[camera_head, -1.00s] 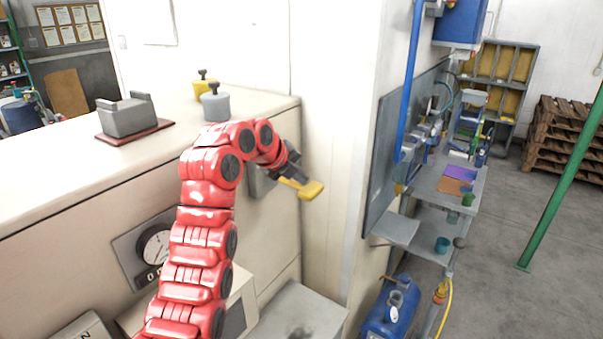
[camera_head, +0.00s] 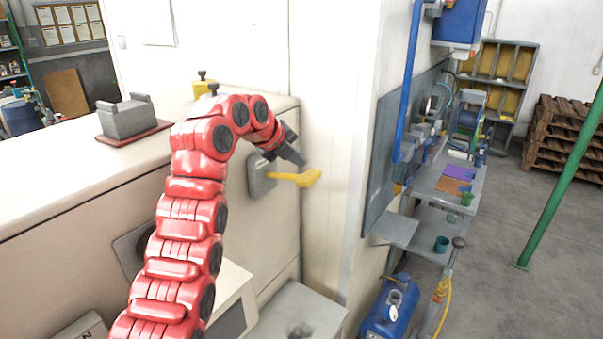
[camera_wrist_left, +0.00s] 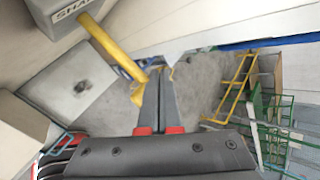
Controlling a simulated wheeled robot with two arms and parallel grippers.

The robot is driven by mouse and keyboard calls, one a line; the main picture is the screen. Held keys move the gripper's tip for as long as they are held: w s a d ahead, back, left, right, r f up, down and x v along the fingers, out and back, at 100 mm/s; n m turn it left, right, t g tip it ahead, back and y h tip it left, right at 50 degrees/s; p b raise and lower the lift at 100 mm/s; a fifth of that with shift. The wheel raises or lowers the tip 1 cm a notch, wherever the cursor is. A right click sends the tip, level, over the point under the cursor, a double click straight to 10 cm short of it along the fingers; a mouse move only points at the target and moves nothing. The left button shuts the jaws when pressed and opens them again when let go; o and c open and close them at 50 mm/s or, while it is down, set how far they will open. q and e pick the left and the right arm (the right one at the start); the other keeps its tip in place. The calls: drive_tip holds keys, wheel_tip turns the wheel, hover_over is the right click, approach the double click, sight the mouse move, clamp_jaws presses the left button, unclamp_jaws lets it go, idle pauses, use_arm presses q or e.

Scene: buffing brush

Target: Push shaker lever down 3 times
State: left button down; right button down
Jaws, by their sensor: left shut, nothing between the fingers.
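The yellow shaker lever (camera_head: 308,178) sticks out to the right from a grey box (camera_head: 262,176) on the side of the cream machine, and lies about level. My left gripper (camera_head: 301,161) is shut and empty, with its fingertips just above the lever; I cannot tell whether they touch it. In the left wrist view the lever (camera_wrist_left: 108,45) runs down from the grey lettered box (camera_wrist_left: 62,12) to just left of the shut fingertips (camera_wrist_left: 160,72). My right gripper is not in view.
A grey block on a red-brown base (camera_head: 127,119) and a yellow knob (camera_head: 203,87) sit on the machine top. A pale wall stands right of the lever. A grey tray-like surface (camera_head: 320,305) lies below. A blue tank (camera_head: 388,315) and workbench are further right.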

use_arm(q)
drive_tip(key=r+p, duration=0.2)
drive_tip(key=r, duration=0.1)
drive_tip(key=a+r+p, duration=0.1)
drive_tip(key=r, duration=0.1)
drive_tip(key=shift+w+a, duration=0.1)
drive_tip(key=shift+w, duration=0.25)
drive_tip(key=shift+f, duration=0.1)
idle(0.5)
